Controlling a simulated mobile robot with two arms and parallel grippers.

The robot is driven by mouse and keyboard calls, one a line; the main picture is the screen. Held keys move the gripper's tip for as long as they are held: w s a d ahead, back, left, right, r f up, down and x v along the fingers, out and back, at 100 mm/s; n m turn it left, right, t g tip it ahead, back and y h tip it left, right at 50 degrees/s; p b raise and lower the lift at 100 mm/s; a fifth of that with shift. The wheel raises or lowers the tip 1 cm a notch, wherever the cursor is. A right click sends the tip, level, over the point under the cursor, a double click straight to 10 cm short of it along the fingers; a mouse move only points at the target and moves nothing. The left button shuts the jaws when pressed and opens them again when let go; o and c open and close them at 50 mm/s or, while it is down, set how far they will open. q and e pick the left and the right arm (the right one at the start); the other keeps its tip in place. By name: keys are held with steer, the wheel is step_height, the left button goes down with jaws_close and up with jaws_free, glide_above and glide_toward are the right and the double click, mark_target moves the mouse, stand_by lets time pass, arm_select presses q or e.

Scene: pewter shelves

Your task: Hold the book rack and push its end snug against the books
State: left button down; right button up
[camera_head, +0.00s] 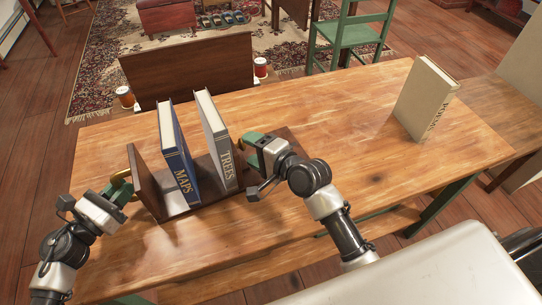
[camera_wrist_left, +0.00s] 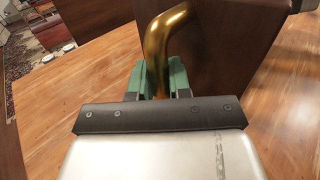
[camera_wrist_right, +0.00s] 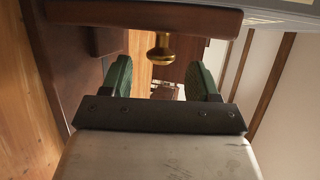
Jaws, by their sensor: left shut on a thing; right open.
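The dark wooden book rack (camera_head: 190,205) stands on the table with its fixed left end (camera_head: 149,190) upright. A blue MAPS book (camera_head: 180,165) and a grey TREES book (camera_head: 219,148) stand in it, with a gap between them. My left gripper (camera_head: 121,188) is shut on the brass handle (camera_wrist_left: 158,60) at the left end. My right gripper (camera_head: 256,145) is open at the rack's right end, which my arm largely hides in the head view. In the right wrist view a brass knob (camera_wrist_right: 161,47) on a dark board (camera_wrist_right: 150,17) lies between the spread fingers, apart from both.
A beige book (camera_head: 425,100) stands alone at the right of the wooden table (camera_head: 335,125), with clear tabletop between it and my right arm. A dark wooden board (camera_head: 190,70) rises beyond the table's far edge. A green chair (camera_head: 348,35) stands farther back.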

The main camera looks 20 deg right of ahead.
steer(key=v, duration=0.7)
steer(key=shift+s+d, duration=0.2)
steer(key=shift+s, duration=0.15)
steer(key=shift+r, duration=0.1)
steer(key=shift+w+n, duration=0.25)
steer(key=shift+n, duration=0.05)
steer(key=c, duration=0.4)
steer(key=w+n+g, duration=0.1)
steer(key=n, duration=0.1)
steer(key=w+r+n+g, duration=0.1)
steer(key=w+n+g, duration=0.1)
steer(key=n, duration=0.1)
steer(key=w+d+n+g, duration=0.1)
steer(key=w+n+g, duration=0.1)
steer(key=n, duration=0.1)
steer(key=shift+r+y, duration=0.3)
jaws_close()
steer(key=w+d+r+n+g+h, duration=0.2)
steer(key=d+r+n+g, duration=0.25)
steer(key=n, duration=0.25)
steer(key=x, duration=0.9)
steer(key=shift+w+d+f, duration=0.1)
steer(key=shift+f, duration=0.1)
steer(key=shift+s+a, duration=0.2)
steer(key=shift+a, duration=1.75)
